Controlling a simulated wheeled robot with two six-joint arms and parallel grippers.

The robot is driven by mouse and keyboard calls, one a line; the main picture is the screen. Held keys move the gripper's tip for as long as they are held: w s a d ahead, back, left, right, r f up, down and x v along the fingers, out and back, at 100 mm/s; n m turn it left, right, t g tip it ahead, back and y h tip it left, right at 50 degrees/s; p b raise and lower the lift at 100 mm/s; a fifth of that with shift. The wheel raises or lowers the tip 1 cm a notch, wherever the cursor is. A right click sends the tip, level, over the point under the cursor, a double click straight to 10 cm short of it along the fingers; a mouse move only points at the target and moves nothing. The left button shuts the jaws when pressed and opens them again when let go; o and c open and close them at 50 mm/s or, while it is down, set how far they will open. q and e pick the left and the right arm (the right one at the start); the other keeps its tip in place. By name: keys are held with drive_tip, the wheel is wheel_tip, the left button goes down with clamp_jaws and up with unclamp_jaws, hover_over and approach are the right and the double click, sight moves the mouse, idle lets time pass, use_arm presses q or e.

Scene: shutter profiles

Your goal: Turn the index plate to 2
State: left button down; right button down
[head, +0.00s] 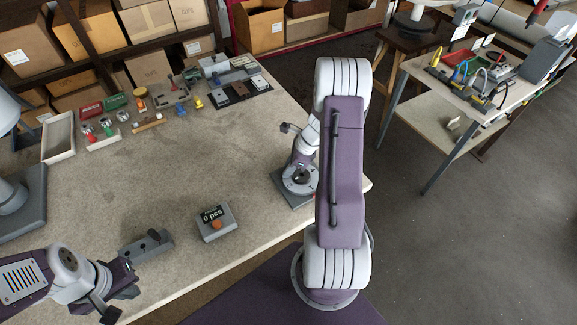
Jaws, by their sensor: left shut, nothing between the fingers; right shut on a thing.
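The index plate (311,186) appears to be the small round pale disc on a grey base (289,198) near the table's right edge. Its numbers are too small to read. My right gripper (300,173) points down over the disc and is shut on a part at its centre, partly hidden by my wrist and purple arm. My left gripper (131,285) is shut and empty at the lower left, at the table's front edge.
Small parts and a white tray (59,139) lie at the back. The table's middle is clear.

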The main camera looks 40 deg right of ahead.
sight(297, 193)
drive_tip(key=shift+s+a+r+n+g+y+p, duration=0.15)
drive_tip(key=shift+s+n+g+p, duration=0.1)
drive_tip(key=shift+n, duration=0.6)
drive_tip(key=shift+s+a+f+n+g+y+p, duration=0.1)
drive_tip(key=shift+s+a+n+g+y+p, duration=0.15)
drive_tip(key=shift+n, duration=0.55)
drive_tip(key=shift+s+a+r+n+g+y+p, duration=0.1)
drive_tip(key=shift+s+n+g+p, duration=0.2)
drive_tip(key=shift+n, duration=0.55)
drive_tip(key=shift+s+n+g+p, duration=0.15)
drive_tip(key=shift+s+n+g, duration=0.2)
drive_tip(key=shift+n, duration=0.5)
drive_tip(key=shift+s+n+g+p, duration=0.2)
drive_tip(key=shift+s+n+g, duration=0.1)
drive_tip(key=shift+n, duration=0.6)
drive_tip(key=shift+s+n+g+p, duration=0.15)
drive_tip(key=shift+s+n+g, duration=0.2)
drive_tip(key=shift+n, duration=0.5)
drive_tip(key=shift+s+d+n+g, duration=0.1)
drive_tip(key=shift+s+n+g, duration=0.2)
drive_tip(key=shift+n, duration=0.55)
drive_tip(key=shift+s+d+n+g, duration=0.1)
drive_tip(key=shift+s+n+g, duration=0.2)
drive_tip(key=shift+n, duration=0.55)
drive_tip(key=shift+s+d+n+g+h+p, duration=0.2)
drive_tip(key=shift+s+n+g+h+p, duration=0.15)
drive_tip(key=shift+n, duration=0.85)
drive_tip(key=shift+s+n, duration=0.15)
drive_tip(key=shift+n, duration=0.15)
